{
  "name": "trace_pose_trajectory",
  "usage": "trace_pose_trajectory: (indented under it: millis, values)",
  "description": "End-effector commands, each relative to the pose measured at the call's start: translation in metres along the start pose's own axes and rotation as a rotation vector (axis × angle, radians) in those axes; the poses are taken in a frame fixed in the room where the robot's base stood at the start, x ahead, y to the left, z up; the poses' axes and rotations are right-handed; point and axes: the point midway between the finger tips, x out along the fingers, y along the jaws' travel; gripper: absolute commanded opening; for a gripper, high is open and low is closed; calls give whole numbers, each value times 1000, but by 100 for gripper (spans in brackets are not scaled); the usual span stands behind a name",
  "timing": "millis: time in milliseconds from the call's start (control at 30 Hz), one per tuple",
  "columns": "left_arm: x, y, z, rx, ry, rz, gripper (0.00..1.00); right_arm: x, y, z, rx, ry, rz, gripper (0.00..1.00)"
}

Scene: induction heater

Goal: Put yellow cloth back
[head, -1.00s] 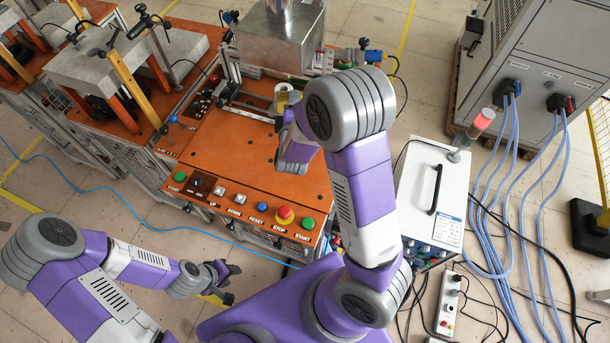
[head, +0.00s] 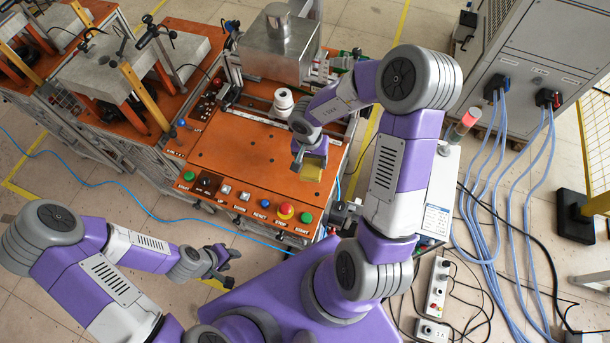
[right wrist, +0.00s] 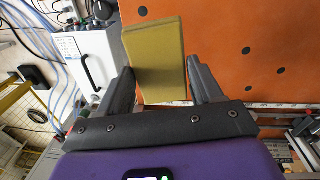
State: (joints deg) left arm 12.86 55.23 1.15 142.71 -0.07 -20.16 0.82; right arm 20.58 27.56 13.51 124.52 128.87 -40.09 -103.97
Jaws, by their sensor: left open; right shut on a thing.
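The yellow cloth (head: 313,172) is a folded, flat rectangular piece. My right gripper (head: 311,158) is shut on it and holds it at the right part of the orange machine top (head: 235,155). In the right wrist view the cloth (right wrist: 157,55) stands out between the two dark fingers (right wrist: 162,85). I cannot tell whether the cloth touches the orange top. My left gripper (head: 221,264) is open and empty, off the front of the machine.
A white, spool-like item (head: 284,102) stands at the back of the orange top. The front edge carries buttons, including a red-and-yellow stop button (head: 286,211). A metal box (head: 278,52) stands behind. The middle of the orange top is clear.

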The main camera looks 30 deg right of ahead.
Motion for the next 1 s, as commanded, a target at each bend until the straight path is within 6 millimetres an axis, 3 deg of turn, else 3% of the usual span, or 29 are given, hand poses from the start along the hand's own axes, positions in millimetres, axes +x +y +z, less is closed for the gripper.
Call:
trace_pose_trajectory:
  millis: [100, 200, 500, 667, 900, 1000]
  values:
    - [-8, 3, 0, 0, 0, 0, 43, -12, -11, 10, 99, -9, -55, 41]
    - [-7, 2, 0, -1, 0, 0, 43, -10, -17, 13, 143, -12, -76, 41]
    - [16, -6, 0, -1, -1, 0, 43, 43, -22, 14, 153, -13, -79, 41]
    - [19, -8, -1, -1, 0, 0, 43, 53, -23, 14, 152, -11, -80, 41]
    - [33, -13, -1, -1, 0, 0, 43, 85, -25, 14, 151, -12, -78, 41]
    - [33, -12, -1, 0, 0, 0, 43, 87, -26, 14, 151, -11, -80, 41]
